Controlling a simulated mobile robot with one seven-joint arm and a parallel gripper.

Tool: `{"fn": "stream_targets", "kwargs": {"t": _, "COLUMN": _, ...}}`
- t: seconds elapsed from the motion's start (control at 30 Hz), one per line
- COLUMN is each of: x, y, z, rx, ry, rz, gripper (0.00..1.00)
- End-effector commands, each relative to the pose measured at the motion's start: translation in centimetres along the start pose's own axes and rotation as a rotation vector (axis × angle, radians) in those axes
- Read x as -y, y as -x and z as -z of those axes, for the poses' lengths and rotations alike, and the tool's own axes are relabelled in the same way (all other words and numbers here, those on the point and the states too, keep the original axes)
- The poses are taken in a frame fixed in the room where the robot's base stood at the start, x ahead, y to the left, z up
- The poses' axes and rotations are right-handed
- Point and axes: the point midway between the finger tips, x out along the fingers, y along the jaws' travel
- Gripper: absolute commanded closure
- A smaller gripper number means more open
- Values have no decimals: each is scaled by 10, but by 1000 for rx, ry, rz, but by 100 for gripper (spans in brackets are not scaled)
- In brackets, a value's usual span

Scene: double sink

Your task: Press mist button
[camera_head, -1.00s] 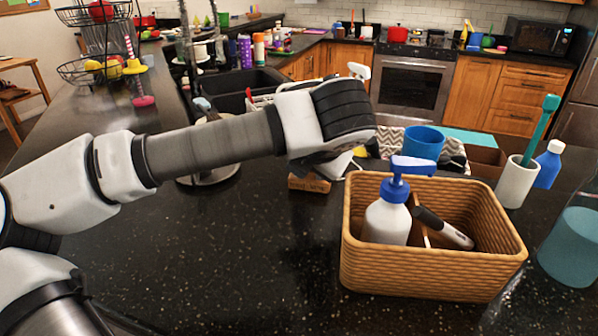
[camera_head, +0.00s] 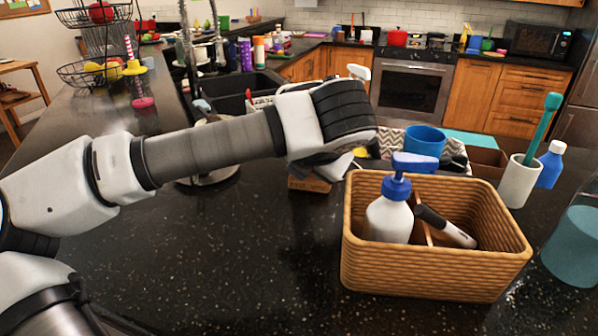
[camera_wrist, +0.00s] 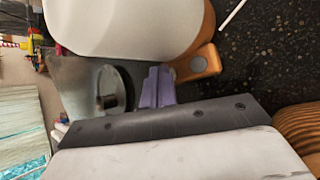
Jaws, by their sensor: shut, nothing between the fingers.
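A white rounded device (camera_wrist: 130,25) on a brown wooden base (camera_wrist: 207,62) fills the top of the wrist view. A small round grey button (camera_wrist: 198,65) is on the base. My gripper (camera_wrist: 158,88) shows there as two purplish fingers held together, shut and empty. The fingertips are close to the near end of the wooden base, left of the button. I cannot tell whether they touch it. In the head view my forearm and wrist cover the fingers and most of the device. Part of a wooden block with lettering (camera_head: 309,184) shows below my wrist, probably that base.
A wicker basket (camera_head: 430,272) with a pump bottle (camera_head: 389,215) stands just right of my wrist. A blue cup (camera_head: 424,142), a white holder (camera_head: 517,182) and a blue bottle (camera_head: 549,166) stand behind. The sink (camera_head: 230,88) is behind my arm.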

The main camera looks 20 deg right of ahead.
Motion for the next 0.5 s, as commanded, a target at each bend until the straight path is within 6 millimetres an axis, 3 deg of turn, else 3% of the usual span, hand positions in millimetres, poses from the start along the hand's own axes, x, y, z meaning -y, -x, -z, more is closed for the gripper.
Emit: {"fn": "stream_targets", "kwargs": {"t": 0.5, "x": -6, "y": 7, "z": -5, "rx": 0, "ry": 1, "rz": -1, "gripper": 100}}
